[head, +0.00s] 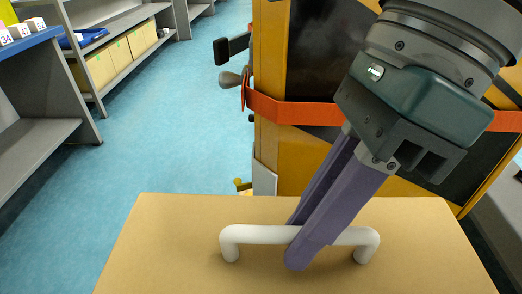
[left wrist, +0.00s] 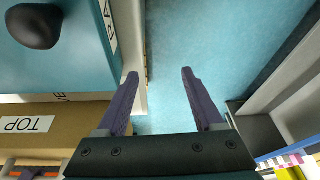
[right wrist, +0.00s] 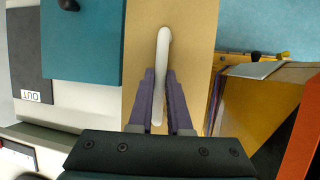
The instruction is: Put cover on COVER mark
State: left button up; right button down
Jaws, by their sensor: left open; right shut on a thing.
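The cover is a tan board (head: 180,255) with a white bar handle (head: 255,235). My right gripper (head: 305,245) is shut around the middle of this handle, with the cover below it. In the right wrist view the handle (right wrist: 163,50) passes between my right fingers (right wrist: 160,100), over the tan cover (right wrist: 195,30). My left gripper (left wrist: 160,75) is open and empty above blue floor, outside the head view. No full COVER mark can be read. A partly hidden label (left wrist: 65,97) shows only a few letters in the left wrist view.
A yellow and black frame with an orange band (head: 290,110) stands behind the cover. Grey shelves (head: 35,135) stand at left, with free blue floor (head: 170,140) between. A teal panel with a dark knob (left wrist: 38,25) and a TOP label (left wrist: 27,124) lie beside my left gripper.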

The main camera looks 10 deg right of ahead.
notch_tip(320, 180, down, 5)
jog(key=shift+r+b, duration=0.2)
jog(key=shift+b, duration=0.1)
jog(key=c, duration=0.9)
grip_release()
jog(key=shift+o, duration=0.2)
jog(key=v, duration=1.2)
jog(key=shift+a+r, duration=0.1)
jog(key=shift+r, duration=0.05)
